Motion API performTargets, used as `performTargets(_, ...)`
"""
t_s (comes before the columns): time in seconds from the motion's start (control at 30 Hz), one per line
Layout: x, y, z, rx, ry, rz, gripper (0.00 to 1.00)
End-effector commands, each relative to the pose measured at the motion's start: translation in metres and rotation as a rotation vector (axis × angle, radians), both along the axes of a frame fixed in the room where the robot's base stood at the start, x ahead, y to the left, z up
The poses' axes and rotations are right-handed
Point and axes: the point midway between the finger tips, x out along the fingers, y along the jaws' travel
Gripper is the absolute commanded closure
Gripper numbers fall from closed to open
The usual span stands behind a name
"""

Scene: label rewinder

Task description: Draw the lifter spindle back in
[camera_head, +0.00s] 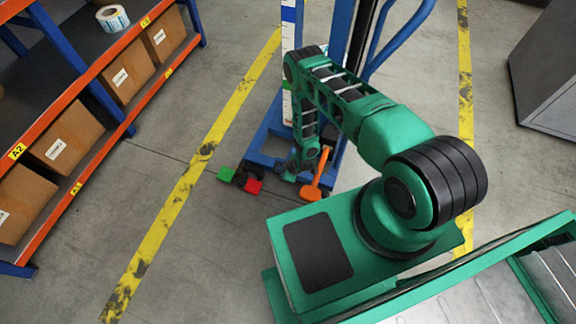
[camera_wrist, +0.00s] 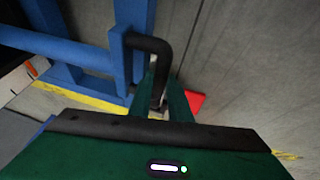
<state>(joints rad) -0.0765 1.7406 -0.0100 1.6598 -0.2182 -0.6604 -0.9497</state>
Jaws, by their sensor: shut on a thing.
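The lifter is a blue frame (camera_head: 268,138) on the floor with an upright mast in the head view; its blue bars (camera_wrist: 60,45) also fill the upper left of the wrist view. A black bent handle (camera_wrist: 151,43) stands out from the blue upright in the wrist view. My gripper (camera_wrist: 160,98) is shut on the lower end of this handle, its green fingers on either side. In the head view my arm reaches down to the lifter's base, and the grip itself is too small to make out. I cannot clearly tell the spindle apart.
An orange-edged shelf with boxes (camera_head: 73,133) stands left, a grey cabinet (camera_head: 546,70) right. The floor between shelf and lifter is clear.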

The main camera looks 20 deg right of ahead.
Motion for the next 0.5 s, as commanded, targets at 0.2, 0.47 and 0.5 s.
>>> performTargets(0.2, -0.030, 0.024, -0.001, 0.002, 0.004, 0.000, 1.00)
performTargets(0.47, -0.041, 0.033, -0.001, 0.002, 0.004, -0.001, 1.00)
performTargets(0.5, -0.041, 0.033, -0.001, 0.002, 0.004, -0.001, 1.00)
